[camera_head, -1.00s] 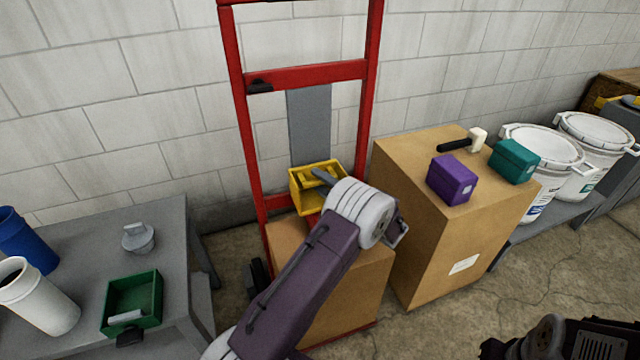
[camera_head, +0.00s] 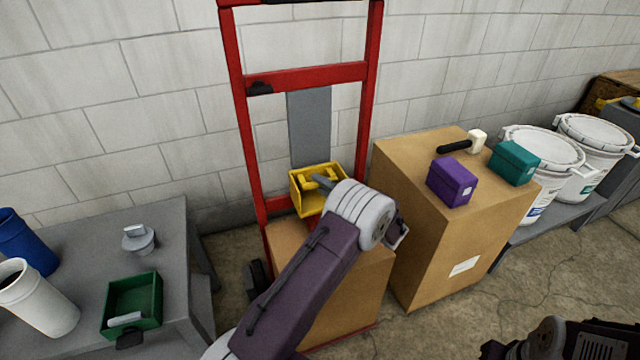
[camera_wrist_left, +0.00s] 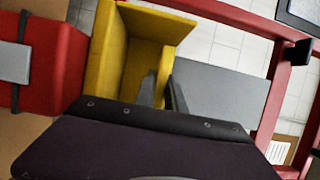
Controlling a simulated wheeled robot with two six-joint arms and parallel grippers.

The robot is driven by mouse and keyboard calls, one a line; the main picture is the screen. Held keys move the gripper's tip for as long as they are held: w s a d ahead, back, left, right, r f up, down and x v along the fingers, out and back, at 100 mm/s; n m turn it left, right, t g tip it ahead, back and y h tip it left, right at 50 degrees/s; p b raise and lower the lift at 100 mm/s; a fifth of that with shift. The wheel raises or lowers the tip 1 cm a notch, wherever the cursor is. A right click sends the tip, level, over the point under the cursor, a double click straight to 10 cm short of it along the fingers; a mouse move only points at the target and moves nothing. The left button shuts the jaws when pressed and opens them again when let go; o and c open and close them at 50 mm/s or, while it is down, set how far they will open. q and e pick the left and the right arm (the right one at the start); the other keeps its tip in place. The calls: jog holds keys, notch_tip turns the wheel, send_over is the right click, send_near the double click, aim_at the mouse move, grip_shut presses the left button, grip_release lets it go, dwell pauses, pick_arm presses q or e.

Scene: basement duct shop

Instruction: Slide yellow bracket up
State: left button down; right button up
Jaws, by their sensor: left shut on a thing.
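The yellow bracket (camera_head: 305,204) is an open, box-like piece at the lower end of a grey upright plate (camera_head: 309,125) on a red frame. My left gripper (camera_head: 320,181) reaches into it from the front and is shut on it. In the left wrist view the bracket (camera_wrist_left: 108,72) shows its open inside, with the dark fingers (camera_wrist_left: 163,92) in its lower part. The exact spot of the grip is partly hidden. Part of my right arm (camera_head: 560,342) shows at the bottom right edge; its jaws cannot be made out.
The red frame (camera_head: 240,105) has a crossbar (camera_head: 310,76) above the bracket. A cardboard box (camera_head: 365,285) stands below. A taller box (camera_head: 425,240) to the right carries a purple box (camera_head: 452,182), a teal box (camera_head: 514,162) and a mallet (camera_head: 465,143). A grey table (camera_head: 75,245) stands left.

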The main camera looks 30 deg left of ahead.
dwell(0.8)
pick_arm(q)
notch_tip(320, 180, up, 14)
jog(key=p, duration=0.7)
jog(key=shift+f, duration=0.25)
jog(key=c, duration=1.4)
grip_release()
jog(key=shift+r, duration=0.1)
